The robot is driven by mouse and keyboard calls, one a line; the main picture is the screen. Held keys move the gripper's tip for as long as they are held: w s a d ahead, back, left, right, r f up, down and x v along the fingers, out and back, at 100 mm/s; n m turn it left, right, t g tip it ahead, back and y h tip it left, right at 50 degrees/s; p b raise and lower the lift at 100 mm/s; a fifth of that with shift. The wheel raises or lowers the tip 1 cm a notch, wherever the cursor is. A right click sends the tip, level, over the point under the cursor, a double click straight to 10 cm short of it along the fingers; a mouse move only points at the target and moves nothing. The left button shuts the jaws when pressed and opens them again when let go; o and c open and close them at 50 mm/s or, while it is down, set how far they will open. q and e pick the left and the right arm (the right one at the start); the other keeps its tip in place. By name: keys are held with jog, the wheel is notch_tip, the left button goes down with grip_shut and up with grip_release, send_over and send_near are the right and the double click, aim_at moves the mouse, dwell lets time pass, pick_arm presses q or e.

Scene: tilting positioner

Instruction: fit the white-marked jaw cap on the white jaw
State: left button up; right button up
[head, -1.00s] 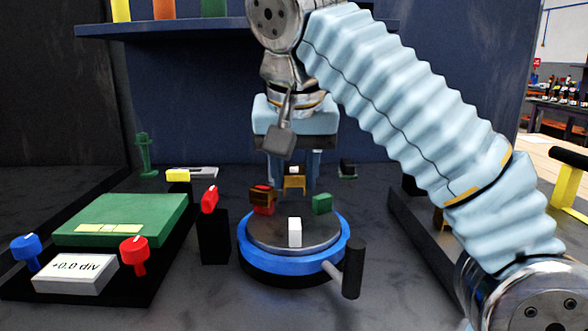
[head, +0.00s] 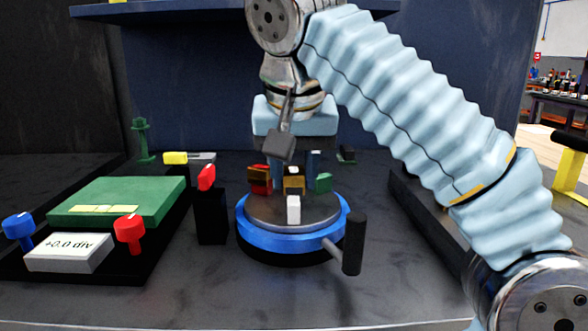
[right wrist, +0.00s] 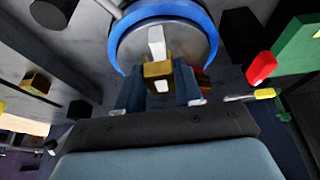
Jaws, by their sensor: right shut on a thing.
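My right gripper (head: 293,172) is shut on a brass-coloured jaw cap (head: 293,186) with a white mark, above the rear of the turntable. The right wrist view shows the cap (right wrist: 158,71) between the two fingers, its white mark facing the palm. The white jaw (head: 293,210) stands upright at the near side of the grey disc; it also shows in the right wrist view (right wrist: 156,42), just beyond the cap. The cap looks apart from the white jaw. The red jaw (head: 262,189), carrying a brown cap (head: 258,173), and the bare green jaw (head: 324,183) stand farther back. My left gripper is out of view.
The blue-ringed positioner (head: 290,241) has a black handle (head: 353,244) at front right. A black post (head: 210,217) with a red lever (head: 206,177) stands close on its left. A green box (head: 118,198), knobs and a white sign (head: 68,252) lie farther left. A dark ledge runs right.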

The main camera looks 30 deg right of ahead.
jog(key=shift+f, duration=0.15)
jog(key=shift+f+b, duration=1.15)
jog(key=shift+f, duration=0.2)
jog(key=o, duration=1.7)
